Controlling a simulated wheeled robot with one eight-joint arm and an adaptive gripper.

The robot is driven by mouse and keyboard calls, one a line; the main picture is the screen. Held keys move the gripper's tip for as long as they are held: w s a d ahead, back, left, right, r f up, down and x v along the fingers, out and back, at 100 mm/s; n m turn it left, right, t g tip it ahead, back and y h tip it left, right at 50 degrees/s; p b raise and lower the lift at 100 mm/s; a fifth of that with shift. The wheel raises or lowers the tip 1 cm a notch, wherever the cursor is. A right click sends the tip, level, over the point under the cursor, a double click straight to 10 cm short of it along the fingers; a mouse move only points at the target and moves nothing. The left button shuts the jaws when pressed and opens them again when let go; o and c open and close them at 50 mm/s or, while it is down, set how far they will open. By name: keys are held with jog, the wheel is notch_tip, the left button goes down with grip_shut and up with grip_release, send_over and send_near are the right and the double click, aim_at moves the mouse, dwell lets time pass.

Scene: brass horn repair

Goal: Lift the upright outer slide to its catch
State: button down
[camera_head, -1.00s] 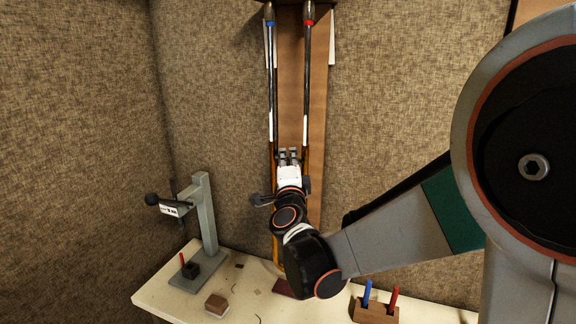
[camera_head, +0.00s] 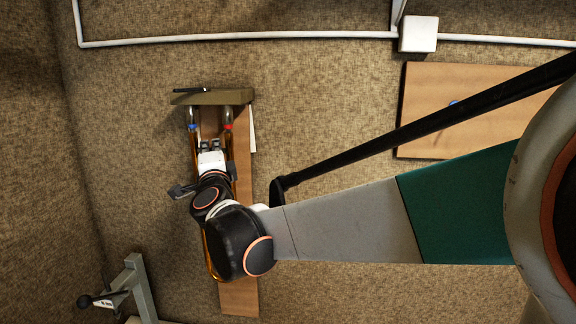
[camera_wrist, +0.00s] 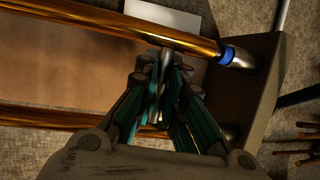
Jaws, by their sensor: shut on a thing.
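The outer slide is a pair of brass tubes joined by a bow (camera_head: 212,276) at the bottom; it hangs upright in front of a wooden board (camera_head: 243,185). My gripper (camera_head: 209,146) is shut on the slide's cross brace, just below the top bracket (camera_head: 212,97). In the wrist view, my gripper (camera_wrist: 163,88) closes around the brace between the two brass tubes (camera_wrist: 110,22). The left inner tube's blue band (camera_head: 193,127) and the right one's red band (camera_head: 228,127) show just under the bracket. The catch is not clearly visible.
A grey stand with a black-knobbed lever (camera_head: 133,277) is at lower left. A white pipe (camera_head: 240,36) with a box (camera_head: 418,33) runs along the wall above. A wooden panel (camera_head: 430,90) hangs at right, behind my arm.

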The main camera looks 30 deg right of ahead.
jog(key=shift+r, duration=0.5)
jog(key=c, duration=1.7)
grip_release()
jog(key=shift+s, duration=0.1)
jog(key=shift+s, duration=0.2)
jog(key=v, duration=1.1)
jog(key=shift+s+a+f, duration=0.1)
jog(key=shift+s+f, duration=0.15)
jog(key=shift+w, duration=0.1)
